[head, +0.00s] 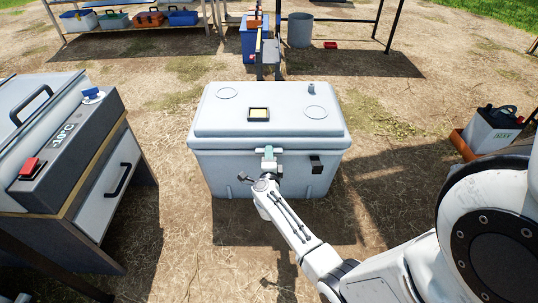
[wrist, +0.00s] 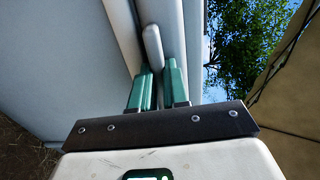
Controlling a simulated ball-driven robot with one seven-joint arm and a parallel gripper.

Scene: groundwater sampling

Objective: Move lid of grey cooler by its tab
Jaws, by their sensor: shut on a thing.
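The grey cooler (head: 225,172) stands on the ground in the middle of the head view. Its pale grey lid (head: 290,95) lies flat on the body and looks closed. The lid's tab (wrist: 152,42) sticks out between my fingers in the wrist view; my gripper hides most of it in the head view. My gripper (head: 268,152) is at the middle of the cooler's front edge. In the wrist view its two green fingers (wrist: 158,75) are shut on the tab from both sides.
A dark latch (head: 316,164) sits on the cooler's front, right of my gripper. A grey chest unit with a red switch (head: 31,167) stands close on the left. Straw-covered ground around the cooler is mostly free.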

